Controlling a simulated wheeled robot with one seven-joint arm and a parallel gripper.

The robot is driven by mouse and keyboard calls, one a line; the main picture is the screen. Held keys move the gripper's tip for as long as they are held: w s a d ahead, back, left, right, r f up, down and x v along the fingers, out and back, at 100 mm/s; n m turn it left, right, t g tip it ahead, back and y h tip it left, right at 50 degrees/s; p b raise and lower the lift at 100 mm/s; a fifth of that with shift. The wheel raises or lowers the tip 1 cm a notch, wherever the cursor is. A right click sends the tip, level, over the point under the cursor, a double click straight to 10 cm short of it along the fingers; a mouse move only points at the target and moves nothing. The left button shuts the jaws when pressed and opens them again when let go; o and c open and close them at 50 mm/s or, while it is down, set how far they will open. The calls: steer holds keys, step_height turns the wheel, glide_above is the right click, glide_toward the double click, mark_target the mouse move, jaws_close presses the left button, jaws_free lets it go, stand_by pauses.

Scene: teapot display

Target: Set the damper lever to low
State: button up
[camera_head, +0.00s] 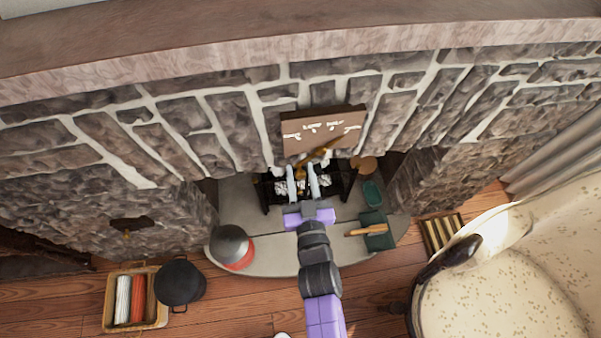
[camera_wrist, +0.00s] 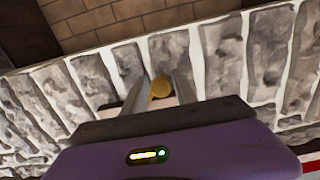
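The damper lever (camera_head: 320,154) is a brass-coloured bar in front of a brown plate (camera_head: 322,125) with white markings, above the fireplace opening. It slants down and left from the plate, with its lower end near my fingertips. The markings are too small to read. My gripper (camera_head: 301,174) is open, its two pale fingers pointing up toward that end. In the wrist view a round gold knob (camera_wrist: 161,86), seemingly the lever's end, shows in the gap between the fingers of my gripper (camera_wrist: 160,80). I cannot tell whether they touch it.
A dark grate (camera_head: 347,183) stands below on the grey hearth (camera_head: 270,261). A round dark-topped pot (camera_head: 230,243) is on the left, and a green brush and pan (camera_head: 378,236) on the right. Stone wall surrounds the opening. A cream armchair (camera_head: 500,290) stands lower right.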

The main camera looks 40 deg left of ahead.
jaws_close()
